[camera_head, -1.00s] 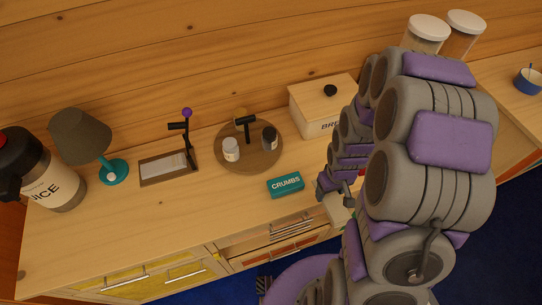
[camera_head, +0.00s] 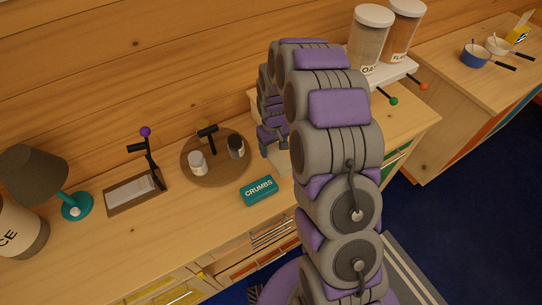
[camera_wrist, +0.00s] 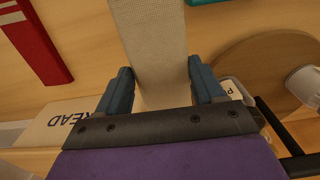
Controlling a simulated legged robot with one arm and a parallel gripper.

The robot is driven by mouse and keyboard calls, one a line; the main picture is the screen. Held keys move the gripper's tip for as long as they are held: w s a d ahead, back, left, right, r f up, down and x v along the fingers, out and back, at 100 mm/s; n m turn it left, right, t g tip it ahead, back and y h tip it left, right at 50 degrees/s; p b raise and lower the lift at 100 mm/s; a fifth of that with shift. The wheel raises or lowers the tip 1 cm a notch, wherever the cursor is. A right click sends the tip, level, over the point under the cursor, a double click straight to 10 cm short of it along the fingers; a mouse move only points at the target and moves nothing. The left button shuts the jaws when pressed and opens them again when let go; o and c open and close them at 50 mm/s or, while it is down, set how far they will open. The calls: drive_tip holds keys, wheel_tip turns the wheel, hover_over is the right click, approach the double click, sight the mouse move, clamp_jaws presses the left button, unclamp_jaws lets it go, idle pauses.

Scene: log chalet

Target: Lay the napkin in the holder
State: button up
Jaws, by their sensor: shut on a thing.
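The napkin holder is a flat wooden tray (camera_head: 110,209) at the left of the counter, with pale sheets lying in it. A black arm with a purple ball (camera_head: 146,132) stands raised at its right end. My gripper (camera_head: 272,140) is over the counter, right of the holder and beyond the crumbs box. In the wrist view my gripper (camera_wrist: 162,88) has its two blue fingers on either side of a cream woven napkin (camera_wrist: 155,40), shut on it. The napkin's pale lower part (camera_head: 279,162) shows below the gripper in the head view.
A teal crumbs box (camera_head: 259,190) lies near the front edge. A round wooden board (camera_head: 215,178) with a white jar (camera_head: 197,162) and dark jar (camera_head: 236,147) stands between holder and gripper. The bread box (camera_wrist: 65,122) is close by. A lamp (camera_head: 35,175) stands left of the holder.

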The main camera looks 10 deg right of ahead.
sight(271, 156)
drive_tip(key=shift+w+a+f, duration=0.15)
drive_tip(key=shift+w+f, duration=0.1)
drive_tip(key=shift+f, duration=0.35)
drive_tip(key=shift+w+a+f, duration=0.1)
drive_tip(key=shift+w+f, duration=0.1)
drive_tip(key=shift+f, duration=0.4)
drive_tip(key=f+b, duration=0.1)
drive_tip(key=f, duration=0.3)
drive_tip(key=shift+w+f+b, duration=0.2)
drive_tip(key=shift+f+b, duration=0.15)
drive_tip(key=shift+f, duration=0.05)
drive_tip(key=shift+r, duration=0.1)
drive_tip(key=o, duration=1)
